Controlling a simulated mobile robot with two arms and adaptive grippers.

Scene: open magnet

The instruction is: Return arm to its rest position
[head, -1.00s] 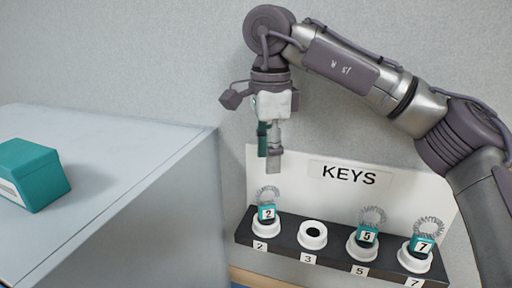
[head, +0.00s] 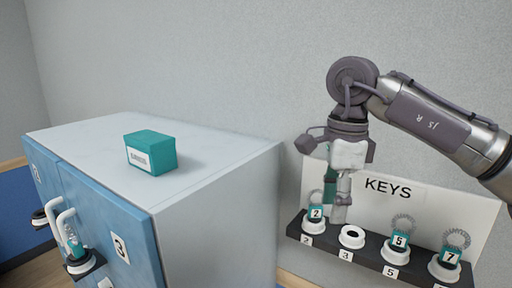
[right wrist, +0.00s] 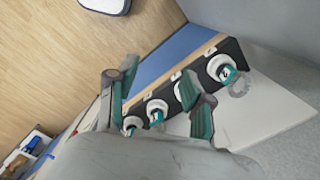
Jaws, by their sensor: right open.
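My right arm comes in from the right in the head view, with its gripper (head: 336,200) pointing down in front of the key rack (head: 320,239). The gripper is open, with nothing seen between its fingers. In the right wrist view, its two fingers (right wrist: 160,98) stand apart over the rack (right wrist: 206,66). On the rack, teal key 2 (head: 316,212), key 5 (head: 400,240) and key 7 (head: 450,257) sit in white holders. Holder 3 (head: 352,237) is empty. Whether the gripper touches the rack cannot be told. My left gripper is not in view.
A blue-fronted cabinet (head: 207,218) with door 3 stands left of the rack. A teal box (head: 151,153) lies on its top. A teal item (head: 72,241) sits in a white holder by the door handle. The white KEYS panel (head: 470,205) backs the rack.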

